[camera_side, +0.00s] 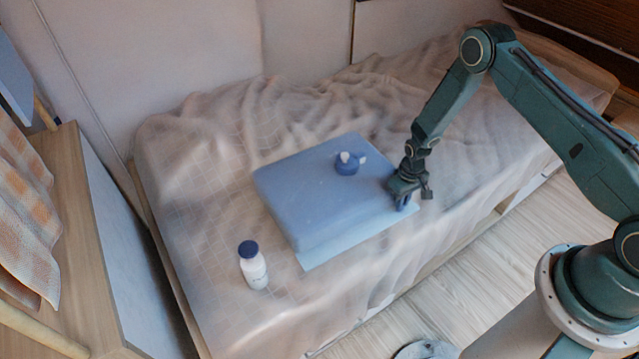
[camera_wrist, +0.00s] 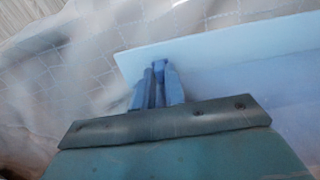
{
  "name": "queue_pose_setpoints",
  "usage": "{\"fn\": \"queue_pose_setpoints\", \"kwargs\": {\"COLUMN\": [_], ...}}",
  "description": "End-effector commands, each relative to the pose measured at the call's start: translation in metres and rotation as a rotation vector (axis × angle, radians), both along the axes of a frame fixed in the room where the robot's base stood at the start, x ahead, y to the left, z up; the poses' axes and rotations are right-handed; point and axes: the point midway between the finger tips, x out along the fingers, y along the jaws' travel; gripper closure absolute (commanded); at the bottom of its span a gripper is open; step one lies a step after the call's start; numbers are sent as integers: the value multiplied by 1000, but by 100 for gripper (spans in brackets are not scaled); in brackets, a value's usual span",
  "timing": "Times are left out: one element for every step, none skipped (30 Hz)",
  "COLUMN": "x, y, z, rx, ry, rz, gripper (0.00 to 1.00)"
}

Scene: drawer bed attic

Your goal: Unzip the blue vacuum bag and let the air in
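The blue vacuum bag (camera_side: 315,195) lies on the bed, puffy and block-shaped, with a flat paler strip (camera_side: 345,245) along its front edge. A round blue valve cap (camera_side: 347,166) sits on top. My gripper (camera_side: 404,198) is low at the strip's right end. A small dark blue piece, seemingly the zip slider (camera_side: 402,204), shows there. In the wrist view, my gripper's fingers (camera_wrist: 158,84) are close together around a blue piece (camera_wrist: 159,68) by the corner of the pale strip (camera_wrist: 185,50). The zip line itself is too small to make out.
A white bottle with a blue cap (camera_side: 253,265) stands left of the bag. The rumpled checked bedspread (camera_side: 210,190) is otherwise clear around the bag. The bed's front edge drops to a wooden floor (camera_side: 480,270). A wooden cabinet (camera_side: 75,190) stands at left.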

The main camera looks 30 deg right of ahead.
Motion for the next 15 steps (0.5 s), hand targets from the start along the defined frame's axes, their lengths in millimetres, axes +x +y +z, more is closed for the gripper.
{"fn": "queue_pose_setpoints", "kwargs": {"x": [0, 0, 0, 0, 0, 0, 0, 0, 0, 0, 0, 0, 0, 0, 0], "y": [-1, -1, -1, -1, -1, -1, 0, 0, 0, 0, 0, 0, 0, 0, 0], "z": [0, 0, 0, 0, 0, 0, 0, 0, 0, 0, 0, 0, 1, 1, 2], "rx": [-2, -2, -2, -2, -1, -1, -1, -1, -1, -1, 0, 0, 0, 0, 0], "ry": [1, 1, 1, 0, 0, 0, 0, 0, 0, 0, 0, 0, 0, -1, -1], "rz": [-2, -2, -2, -2, -2, -2, -1, -1, -1, -1, -1, -1, -1, -1, -1], "gripper": [78, 73, 67, 67, 67, 67, 67, 67, 67, 67, 67, 67, 67, 67, 67]}}
